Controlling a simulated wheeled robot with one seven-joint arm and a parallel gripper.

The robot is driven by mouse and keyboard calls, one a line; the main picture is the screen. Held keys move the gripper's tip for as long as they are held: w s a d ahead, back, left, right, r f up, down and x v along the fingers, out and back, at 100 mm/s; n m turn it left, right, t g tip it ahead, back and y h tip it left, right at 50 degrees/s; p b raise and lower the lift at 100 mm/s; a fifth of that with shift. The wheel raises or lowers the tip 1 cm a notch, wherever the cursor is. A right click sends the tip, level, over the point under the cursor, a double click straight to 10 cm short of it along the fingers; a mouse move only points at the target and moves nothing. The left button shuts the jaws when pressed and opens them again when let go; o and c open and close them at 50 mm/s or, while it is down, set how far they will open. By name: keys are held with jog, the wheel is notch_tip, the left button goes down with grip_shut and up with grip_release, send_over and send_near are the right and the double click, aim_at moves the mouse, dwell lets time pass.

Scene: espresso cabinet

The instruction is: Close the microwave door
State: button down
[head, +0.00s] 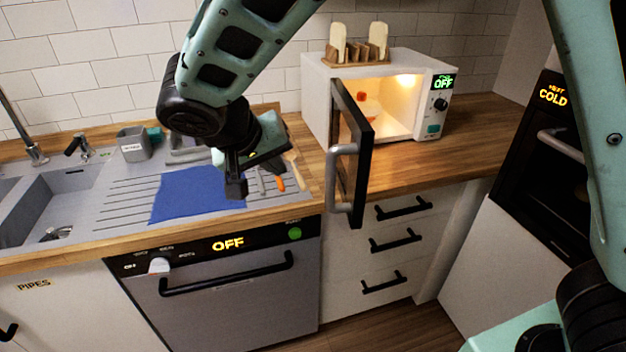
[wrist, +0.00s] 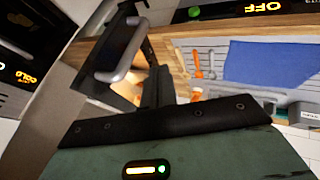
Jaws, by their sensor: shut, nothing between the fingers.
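The white microwave (head: 317,95) stands on the wooden counter at the back right, lit inside, its display reading OFF. Its dark-framed door (head: 362,165) stands wide open, swung out toward the front of the counter. The grey bar handle (head: 341,178) is on the door's left-facing side; the handle also shows in the wrist view (wrist: 122,52). My gripper (head: 236,188) is shut and empty, left of the door and apart from it in the head view, above the drainboard. In the wrist view the dark fingers (wrist: 158,86) appear just beside the handle.
A toast rack (head: 357,62) with bread is on top of the microwave. A blue cloth (head: 190,194) and utensils (head: 278,182) lie on the drainboard to the left. A dark oven (head: 548,165) stands at the right. The counter right of the door is clear.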

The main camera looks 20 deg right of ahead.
aim_at(332, 148)
jog(key=w+d+f+p, duration=0.3)
jog(key=d+f+p, duration=0.1)
jog(key=d+f, duration=0.4)
jog(key=shift+w+d+p, duration=0.3)
jog(key=shift+w+p, duration=0.05)
jog(key=shift+w, duration=0.05)
